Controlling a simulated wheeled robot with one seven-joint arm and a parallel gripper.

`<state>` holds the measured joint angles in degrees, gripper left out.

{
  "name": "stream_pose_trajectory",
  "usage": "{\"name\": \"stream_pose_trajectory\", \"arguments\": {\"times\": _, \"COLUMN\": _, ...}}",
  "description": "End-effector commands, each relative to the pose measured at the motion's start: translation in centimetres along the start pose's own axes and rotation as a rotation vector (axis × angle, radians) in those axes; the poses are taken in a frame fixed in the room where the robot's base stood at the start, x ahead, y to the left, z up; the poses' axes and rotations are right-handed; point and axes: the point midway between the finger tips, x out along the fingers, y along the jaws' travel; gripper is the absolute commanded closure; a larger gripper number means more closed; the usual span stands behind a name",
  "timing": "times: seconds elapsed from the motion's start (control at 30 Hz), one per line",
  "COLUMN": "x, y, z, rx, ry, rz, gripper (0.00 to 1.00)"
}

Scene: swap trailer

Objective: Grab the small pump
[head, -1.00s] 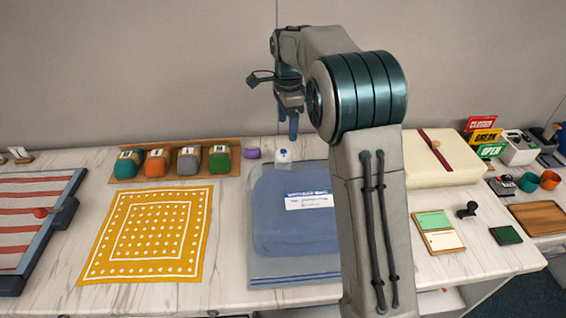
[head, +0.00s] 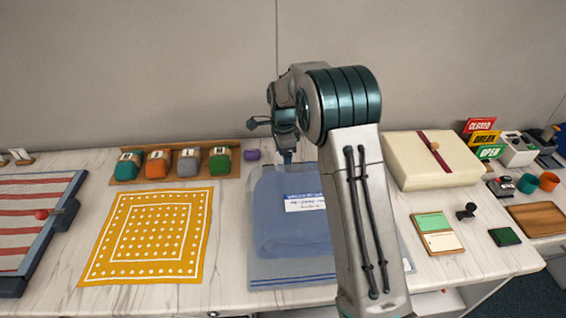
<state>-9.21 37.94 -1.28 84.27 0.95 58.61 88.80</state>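My gripper (head: 287,155) points down at the back edge of the blue bag (head: 265,262), which has a white label. Its fingers are low over the spot where a small white object with a blue mark, perhaps the small pump, showed earlier. That object is now hidden behind the gripper. I cannot tell whether the fingers are around it or touching it, or how far apart they are. A small purple object (head: 252,155) lies just left of the gripper.
Several coloured rolls (head: 190,162) stand on a wooden tray at the back left. A yellow dotted cloth (head: 205,235) lies in front of them. A cream box with a red ribbon (head: 455,165) stands right of my arm. Bare counter shows between cloth and bag.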

Motion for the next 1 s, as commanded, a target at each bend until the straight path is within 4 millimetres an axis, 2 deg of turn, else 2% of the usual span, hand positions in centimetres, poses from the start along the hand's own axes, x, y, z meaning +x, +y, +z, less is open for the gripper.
{"name": "stream_pose_trajectory", "arguments": {"times": 0.17, "x": 1.8, "y": 0.0, "z": -0.1, "rx": 0.0, "ry": 0.001, "rz": 0.0, "gripper": 0.26}}
{"name": "stream_pose_trajectory", "arguments": {"times": 0.4, "x": 2.0, "y": 0.0, "z": -0.1, "rx": -0.001, "ry": 0.001, "rz": -0.002, "gripper": 0.26}}
{"name": "stream_pose_trajectory", "arguments": {"times": 0.6, "x": 2.0, "y": 0.0, "z": -0.1, "rx": -0.001, "ry": 0.002, "rz": -0.002, "gripper": 0.81}}
{"name": "stream_pose_trajectory", "arguments": {"times": 0.87, "x": 1.8, "y": -0.1, "z": -0.1, "rx": -0.001, "ry": 0.002, "rz": -0.003, "gripper": 0.82}}
{"name": "stream_pose_trajectory", "arguments": {"times": 1.0, "x": 0.5, "y": -0.1, "z": 0.0, "rx": -0.001, "ry": 0.002, "rz": -0.008, "gripper": 0.82}}
